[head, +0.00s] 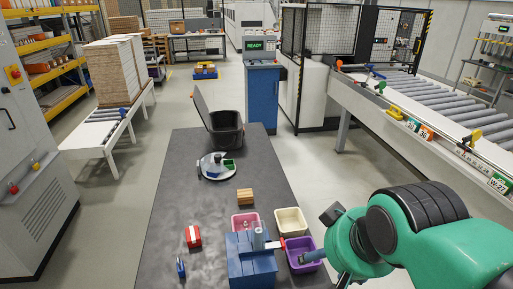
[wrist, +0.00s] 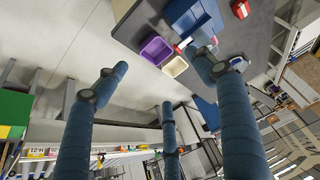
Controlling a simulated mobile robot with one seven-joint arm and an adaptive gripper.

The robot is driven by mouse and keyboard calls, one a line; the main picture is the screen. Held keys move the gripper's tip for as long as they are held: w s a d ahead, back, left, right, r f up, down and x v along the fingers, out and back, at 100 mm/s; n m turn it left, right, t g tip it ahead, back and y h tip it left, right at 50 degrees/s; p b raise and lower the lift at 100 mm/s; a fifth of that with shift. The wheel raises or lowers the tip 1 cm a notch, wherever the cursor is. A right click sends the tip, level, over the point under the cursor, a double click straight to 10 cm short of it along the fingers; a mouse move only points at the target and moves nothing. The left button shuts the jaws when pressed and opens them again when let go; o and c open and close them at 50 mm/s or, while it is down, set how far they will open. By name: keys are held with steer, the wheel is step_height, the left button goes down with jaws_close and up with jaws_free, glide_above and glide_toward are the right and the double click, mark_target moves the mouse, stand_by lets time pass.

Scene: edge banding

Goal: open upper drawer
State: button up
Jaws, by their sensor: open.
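A small blue drawer unit (head: 250,262) stands on the dark table at the bottom middle of the head view. In the wrist view the blue unit (wrist: 186,14) is at the top, partly cut off. My gripper (wrist: 160,85) has its fingers spread and empty in the wrist view. In the head view its fingers are mostly hidden by my arm, right of the unit and apart from it.
Purple (head: 305,252), cream (head: 291,221) and pink (head: 245,223) bins stand close to the unit. A wooden block (head: 245,196), a red box (head: 193,236), a round tray (head: 216,166) and an open black crate (head: 224,130) share the table. A roller conveyor (head: 440,105) runs at the right.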

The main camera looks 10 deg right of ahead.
steer(key=shift+r, duration=0.25)
steer(key=c, duration=0.8)
step_height(320, 180, up, 5)
steer(key=shift+c, duration=0.6)
steer(key=w+m+g+y+p, duration=0.3)
steer(key=w+m+y, duration=0.7)
steer(key=w+m, duration=1.15)
steer(key=w+d+m+t+y+p, duration=0.1)
steer(key=w+d+m+t, duration=0.3)
steer(key=d+m, duration=0.45)
steer(key=w+d+m+t+y+p, duration=0.1)
steer(key=w+d+m+t, duration=0.25)
steer(key=d+m, duration=0.55)
steer(key=w+d+m+t+y+p, duration=0.1)
steer(key=w+d+m+t+y, duration=0.2)
steer(key=d+m, duration=0.6)
step_height(320, 180, down, 60)
steer(key=d+n+h, duration=0.1)
steer(key=shift+w+f+t+b, duration=0.2)
steer(key=shift+f+t+b, duration=0.05)
steer(key=shift+t+b, duration=0.1)
